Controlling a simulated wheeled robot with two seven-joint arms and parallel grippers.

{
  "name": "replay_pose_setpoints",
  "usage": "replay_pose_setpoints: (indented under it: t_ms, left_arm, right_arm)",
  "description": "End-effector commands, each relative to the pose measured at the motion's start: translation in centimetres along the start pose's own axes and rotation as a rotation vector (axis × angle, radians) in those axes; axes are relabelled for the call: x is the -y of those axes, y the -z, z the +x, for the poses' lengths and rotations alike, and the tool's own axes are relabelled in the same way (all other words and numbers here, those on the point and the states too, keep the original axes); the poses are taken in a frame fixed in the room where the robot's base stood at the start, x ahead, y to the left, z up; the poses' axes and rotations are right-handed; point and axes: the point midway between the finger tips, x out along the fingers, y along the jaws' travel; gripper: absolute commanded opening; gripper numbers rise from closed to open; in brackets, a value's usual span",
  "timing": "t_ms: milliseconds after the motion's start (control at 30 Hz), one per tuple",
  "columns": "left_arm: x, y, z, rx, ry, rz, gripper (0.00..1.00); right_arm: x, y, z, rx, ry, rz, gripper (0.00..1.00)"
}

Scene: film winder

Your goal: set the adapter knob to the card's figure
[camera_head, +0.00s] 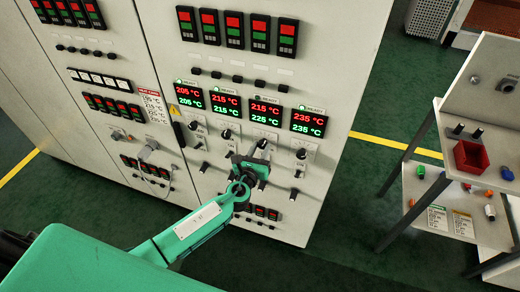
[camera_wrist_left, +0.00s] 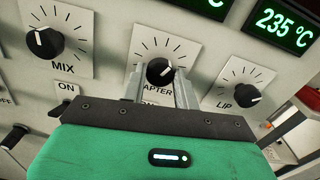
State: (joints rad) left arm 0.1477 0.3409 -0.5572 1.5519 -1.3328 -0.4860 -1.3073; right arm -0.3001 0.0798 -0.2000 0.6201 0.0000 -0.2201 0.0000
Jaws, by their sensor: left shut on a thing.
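The adapter knob (camera_wrist_left: 159,71) is black with a white pointer, on a white dial plate marked "ADAPTER" that is partly covered. My left gripper (camera_wrist_left: 160,88) is shut on this knob, one finger on each side; the pointer leans to the upper right. In the head view my left gripper (camera_head: 258,158) hides most of the knob. The third display (camera_head: 265,115) reads 215 °C in red over 225 °C in green. The card (camera_head: 153,106) is white with a red heading, on the panel to the left; its small figures are hard to read. My right gripper is not in view.
The mix knob (camera_wrist_left: 43,43) and lip knob (camera_wrist_left: 246,93) flank the adapter dial closely. The other displays pair 205, 215 and 235 °C.

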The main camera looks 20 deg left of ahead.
Motion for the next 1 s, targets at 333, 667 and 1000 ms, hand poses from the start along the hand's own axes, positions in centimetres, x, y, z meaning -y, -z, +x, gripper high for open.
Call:
replay_pose_setpoints:
  t_ms: [333, 667, 1000]
  left_arm:
    - [0.0, 0.2, -0.1, -0.003, 0.000, -0.001, 0.52]
    - [0.0, 0.2, -0.7, -0.001, 0.001, -0.001, 0.52]
    - [-0.1, 0.5, -6.7, -0.004, 0.001, -0.002, 0.52]
  right_arm:
    - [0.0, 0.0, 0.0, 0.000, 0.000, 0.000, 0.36]
    - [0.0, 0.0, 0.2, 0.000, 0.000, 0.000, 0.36]
    - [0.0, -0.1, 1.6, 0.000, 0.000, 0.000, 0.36]
